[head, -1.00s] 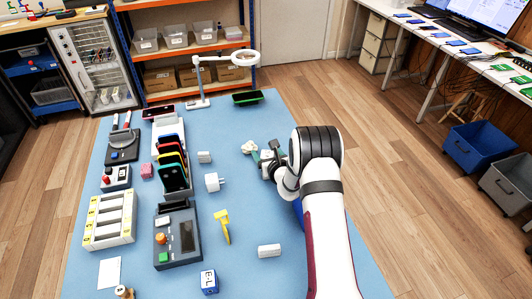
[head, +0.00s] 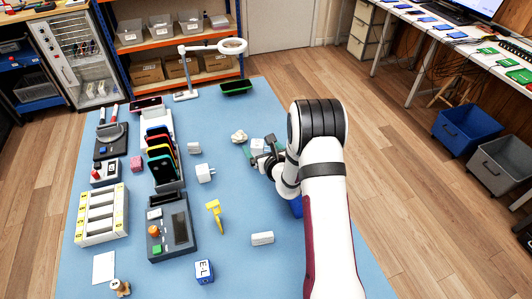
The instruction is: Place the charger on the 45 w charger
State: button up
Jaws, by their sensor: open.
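My gripper (head: 260,148) is at the middle right of the blue mat, its jaws open and pointing away from my arm. A small pale block (head: 257,145) shows between the green fingertips; I cannot tell whether they touch it. A white charger with prongs (head: 205,173) lies left of the gripper, apart from it. A smaller white block (head: 194,148) lies just behind that charger. Another white block (head: 262,238) lies nearer the front. Any wattage markings are too small to read, so I cannot tell which is the 45 W charger.
A crumpled pale item (head: 239,136) lies just left of the gripper. A lamp (head: 186,94) and green tray (head: 236,87) are behind. Front-middle mat is fairly clear.

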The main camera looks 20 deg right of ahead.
jog(key=v, duration=0.7)
jog(key=a+r+n+y, duration=0.6)
jog(key=a+r, duration=0.3)
jog(key=a, duration=0.1)
jog(key=s+a+r+n+g+y, duration=0.3)
jog(key=s+a+r+n+g, duration=0.1)
jog(key=s+a+n, duration=0.3)
jog(key=s+a+r+n+g+y, duration=0.3)
jog(key=s+a+r+n+g, duration=0.15)
jog(key=s+a, duration=0.3)
jog(key=s+d+f+n+g+h, duration=0.25)
jog(key=s+n, duration=0.25)
jog(key=s, duration=0.3)
jog(key=s+d+f+n+g+h, duration=0.1)
jog(key=s+n+g+h, duration=0.25)
jog(key=s, duration=0.55)
jog(key=s+d+f+n+h, duration=0.1)
jog(key=s+d+n+h, duration=0.3)
jog(key=d, duration=0.4)
jog(key=shift+s+d+f+t+h, duration=0.15)
jog(key=shift+s+d+t+h, duration=0.1)
jog(key=shift+d+t+h, duration=0.1)
